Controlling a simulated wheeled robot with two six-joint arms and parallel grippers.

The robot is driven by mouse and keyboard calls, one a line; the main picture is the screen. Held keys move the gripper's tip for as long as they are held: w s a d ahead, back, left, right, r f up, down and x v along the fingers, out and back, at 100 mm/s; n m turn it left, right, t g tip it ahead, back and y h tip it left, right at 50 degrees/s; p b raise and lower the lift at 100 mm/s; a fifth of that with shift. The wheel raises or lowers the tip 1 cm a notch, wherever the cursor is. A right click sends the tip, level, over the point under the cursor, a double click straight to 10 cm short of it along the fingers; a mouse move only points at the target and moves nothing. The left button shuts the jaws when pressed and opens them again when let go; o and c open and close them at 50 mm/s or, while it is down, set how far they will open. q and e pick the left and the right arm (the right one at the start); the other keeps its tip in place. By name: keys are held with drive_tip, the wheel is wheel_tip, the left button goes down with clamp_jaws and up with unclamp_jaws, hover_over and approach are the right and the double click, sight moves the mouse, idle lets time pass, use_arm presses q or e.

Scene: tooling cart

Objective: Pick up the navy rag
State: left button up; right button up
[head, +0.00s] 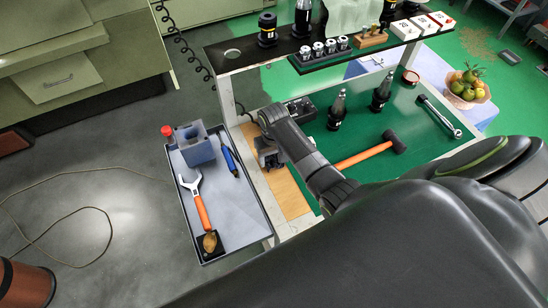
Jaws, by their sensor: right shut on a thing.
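My right gripper (268,158) is over the wooden strip at the left end of the green bench top. Its arm comes in from the right. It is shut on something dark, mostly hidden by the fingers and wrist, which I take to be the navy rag. The rag's shape and whether it touches the bench cannot be made out. No other navy rag shows. My left gripper is not in view.
A side tray (262,222) left of the gripper holds a blue-grey block (195,150), a blue-handled tool (230,160) and an orange-handled wrench (202,210). A shelf (232,55) overhangs the back.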

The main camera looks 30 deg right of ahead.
sight(274, 158)
drive_tip(key=shift+w+r, duration=0.1)
drive_tip(key=shift+r, duration=0.45)
wheel_tip(274, 158, up, 9)
drive_tip(key=b, duration=0.2)
drive_tip(key=shift+f, duration=0.15)
drive_tip(key=o, duration=0.4)
drive_tip(key=c, duration=0.3)
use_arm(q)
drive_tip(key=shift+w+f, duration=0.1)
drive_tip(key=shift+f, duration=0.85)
